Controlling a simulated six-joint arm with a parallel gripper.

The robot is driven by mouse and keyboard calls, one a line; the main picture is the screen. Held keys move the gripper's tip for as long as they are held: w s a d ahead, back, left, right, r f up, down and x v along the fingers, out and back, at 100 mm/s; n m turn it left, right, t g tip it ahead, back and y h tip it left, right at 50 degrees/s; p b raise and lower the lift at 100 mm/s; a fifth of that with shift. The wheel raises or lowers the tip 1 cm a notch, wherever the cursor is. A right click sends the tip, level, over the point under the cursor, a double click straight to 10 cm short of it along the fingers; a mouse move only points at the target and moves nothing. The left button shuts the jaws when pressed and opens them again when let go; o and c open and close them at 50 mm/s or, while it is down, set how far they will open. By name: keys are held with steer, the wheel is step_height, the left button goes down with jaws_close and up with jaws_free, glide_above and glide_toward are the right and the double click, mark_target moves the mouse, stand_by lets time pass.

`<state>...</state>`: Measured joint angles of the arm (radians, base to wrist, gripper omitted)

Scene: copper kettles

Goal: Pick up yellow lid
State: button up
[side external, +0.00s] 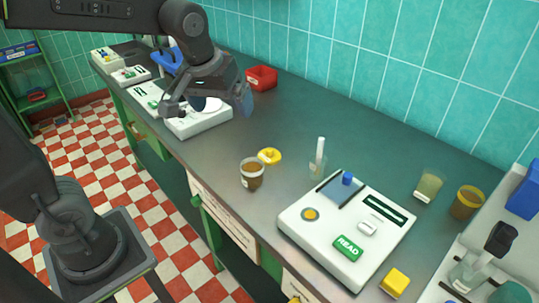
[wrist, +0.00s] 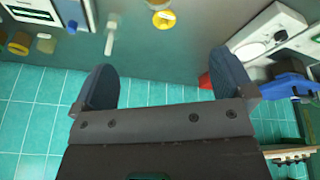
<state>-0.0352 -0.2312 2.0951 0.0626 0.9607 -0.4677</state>
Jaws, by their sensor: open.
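The yellow lid (side external: 269,156) lies on the dark counter just behind a jar of brown contents (side external: 252,175), apart from it. In the wrist view the yellow lid (wrist: 164,19) shows near the top edge, beyond the fingertips. My gripper (side external: 207,103) is open and empty, raised above the counter, left of and further back than the lid. In the wrist view my gripper (wrist: 166,75) has its two dark fingers spread wide with nothing between them.
A white device with a green READ button (side external: 348,248) stands right of the lid. A clear container with a white stick (side external: 318,160) is between them. A yellow cube (side external: 395,281) is at front right. A red bin (side external: 262,77) stands by the tiled wall. The mid-counter behind the lid is clear.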

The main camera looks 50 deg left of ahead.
steer(key=w+a+f+n+g, duration=0.2)
steer(key=w+f+n, duration=0.25)
steer(key=w, duration=0.55)
steer(key=n+y, duration=0.1)
steer(key=n, duration=0.2)
glide_toward(269, 150)
steer(key=shift+g, duration=0.4)
steer(key=f, duration=0.1)
steer(key=a+f, duration=0.1)
steer(key=f, duration=0.1)
steer(key=w+f, duration=0.1)
steer(key=f, duration=0.1)
steer(key=shift+a, duration=0.15)
steer(key=f, duration=0.4)
steer(key=shift+w, duration=0.25)
steer(key=shift+f, duration=0.6)
steer(key=shift+c, duration=0.3)
steer(key=c, duration=0.9)
steer(key=shift+o, duration=0.2)
